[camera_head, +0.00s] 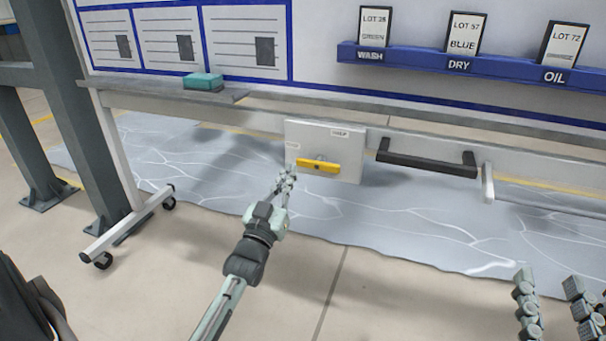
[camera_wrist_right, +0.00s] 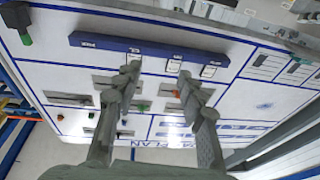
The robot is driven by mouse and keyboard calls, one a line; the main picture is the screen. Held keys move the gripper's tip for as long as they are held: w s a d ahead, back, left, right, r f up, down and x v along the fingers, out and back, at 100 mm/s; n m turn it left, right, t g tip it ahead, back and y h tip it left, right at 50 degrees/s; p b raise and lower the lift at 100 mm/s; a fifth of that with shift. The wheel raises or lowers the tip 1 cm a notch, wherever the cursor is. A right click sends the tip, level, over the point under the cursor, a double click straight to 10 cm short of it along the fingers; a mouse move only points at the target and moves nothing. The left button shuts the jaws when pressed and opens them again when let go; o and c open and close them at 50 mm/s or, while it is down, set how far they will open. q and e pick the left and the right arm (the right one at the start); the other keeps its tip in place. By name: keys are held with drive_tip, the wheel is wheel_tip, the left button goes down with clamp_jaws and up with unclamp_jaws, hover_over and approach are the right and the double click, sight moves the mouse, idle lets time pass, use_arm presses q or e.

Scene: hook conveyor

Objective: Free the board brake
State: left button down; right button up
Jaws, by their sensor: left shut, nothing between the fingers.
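The board brake is a yellow lever (camera_head: 318,166) on a white plate (camera_head: 350,155) fixed to the lower rail of the wheeled board. The lever lies nearly level. The plate carries two small labels, one at its upper right and one at its left edge; I cannot read them surely. My left gripper (camera_head: 286,177) is shut and empty, just left of and slightly below the lever's left end; I cannot tell whether it touches. My right gripper (camera_head: 553,280) is at the lower right, far from the lever. In the right wrist view its fingers (camera_wrist_right: 158,74) are spread, with nothing between them.
A black bar handle (camera_head: 425,162) sits on the rail right of the plate. A teal box (camera_head: 203,82) rests on the ledge. A blue rack (camera_head: 480,66) holds lot cards. Caster feet (camera_head: 130,228) and a grey post (camera_head: 75,120) stand left. The floor in front is clear.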

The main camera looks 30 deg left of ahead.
use_arm(q)
drive_tip(key=shift+f, duration=0.5)
use_arm(e)
drive_tip(key=r, duration=0.1)
drive_tip(key=s+r+t, duration=0.1)
drive_tip(key=r, duration=0.1)
drive_tip(key=s+r+t+y, duration=0.1)
drive_tip(key=shift+a+r, duration=0.3)
use_arm(q)
drive_tip(key=shift+w, duration=0.1)
wheel_tip(320, 180, up, 3)
drive_tip(key=b, duration=0.2)
hover_over(302, 162)
drive_tip(key=s+d, duration=0.1)
drive_tip(key=s, duration=0.1)
drive_tip(key=shift+w+d+f, duration=0.1)
drive_tip(key=shift+w+f, duration=0.05)
drive_tip(key=shift+f, duration=0.8)
drive_tip(key=shift+w+d+f, duration=0.1)
drive_tip(key=shift+f, duration=0.8)
use_arm(e)
drive_tip(key=shift+s+d+r+t, duration=0.25)
drive_tip(key=shift+s+r+t, duration=0.05)
drive_tip(key=shift+r+t, duration=0.3)
drive_tip(key=shift+s+d+r+t, duration=0.25)
drive_tip(key=shift+s+r+t, duration=0.05)
drive_tip(key=shift+r+t, duration=0.3)
drive_tip(key=shift+s+d+r+t, duration=0.25)
drive_tip(key=shift+s+r+t, duration=0.05)
drive_tip(key=shift+r+t, duration=0.3)
